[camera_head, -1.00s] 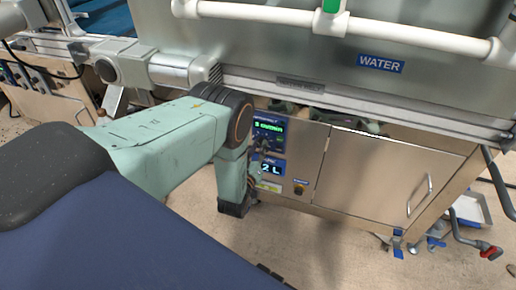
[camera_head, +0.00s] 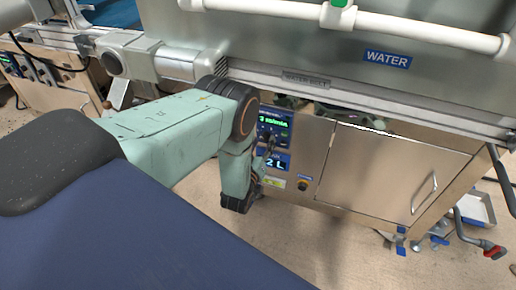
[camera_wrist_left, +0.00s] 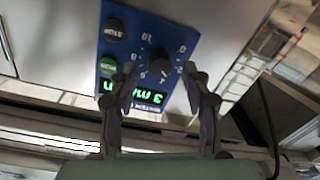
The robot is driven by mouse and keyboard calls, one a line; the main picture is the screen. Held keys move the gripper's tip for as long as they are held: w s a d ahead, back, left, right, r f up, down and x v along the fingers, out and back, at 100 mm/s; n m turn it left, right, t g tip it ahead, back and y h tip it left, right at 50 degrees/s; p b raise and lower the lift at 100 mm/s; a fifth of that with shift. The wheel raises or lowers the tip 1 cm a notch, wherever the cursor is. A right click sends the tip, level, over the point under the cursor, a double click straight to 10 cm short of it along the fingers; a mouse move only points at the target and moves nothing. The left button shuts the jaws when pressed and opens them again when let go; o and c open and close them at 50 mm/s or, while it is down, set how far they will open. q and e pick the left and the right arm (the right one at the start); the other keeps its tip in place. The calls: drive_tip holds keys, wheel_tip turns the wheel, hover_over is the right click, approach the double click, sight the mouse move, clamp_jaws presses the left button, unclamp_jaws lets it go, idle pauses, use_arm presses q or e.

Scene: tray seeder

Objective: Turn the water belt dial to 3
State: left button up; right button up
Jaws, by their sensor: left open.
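The water belt control panel is a blue plate (camera_wrist_left: 190,38) in the left wrist view, seen upside down. Its dark round dial (camera_wrist_left: 160,63) has numbers around it, and a green display (camera_wrist_left: 148,97) reads 3 m/min. The same display (camera_head: 273,120) shows in the head view on the steel cabinet front. My left gripper (camera_wrist_left: 161,70) is open, with one finger on each side of the dial. I cannot tell whether the fingers touch it. In the head view my left arm stands before the panel and partly hides it. My right gripper is not in view.
A lower blue display (camera_head: 275,163) reads 2 L, with a small knob (camera_head: 303,186) right of it. A cabinet door (camera_head: 380,175) with a handle is farther right. The WATER sign (camera_head: 387,59) and white pipe (camera_head: 430,32) are above. Floor in front is open.

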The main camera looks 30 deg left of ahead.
use_arm(q)
drive_tip(key=v, duration=1.1)
drive_tip(key=shift+s, duration=0.3)
drive_tip(key=shift+r, duration=0.1)
drive_tip(key=s+d+f+m+g+h+p, duration=0.1)
drive_tip(key=s+d+f+m+g+h, duration=0.1)
drive_tip(key=s+f+g, duration=0.4)
drive_tip(key=s+d+f+m+g+h+p, duration=0.1)
drive_tip(key=s+d+f+m+g, duration=0.2)
drive_tip(key=s, duration=0.6)
drive_tip(key=s+d+r+m+g+h+p, duration=0.1)
drive_tip(key=s+d+r+g+p, duration=0.1)
drive_tip(key=s+r+g, duration=0.3)
drive_tip(key=s+d+r+g+h+p, duration=0.1)
drive_tip(key=s+d+g, duration=0.15)
drive_tip(key=s, duration=0.55)
wheel_tip(320, 180, up, 9)
drive_tip(key=p, duration=0.3)
drive_tip(key=shift+d+f+m+g, duration=0.15)
drive_tip(key=shift+f+m+g, duration=0.1)
drive_tip(key=shift+m+g, duration=0.2)
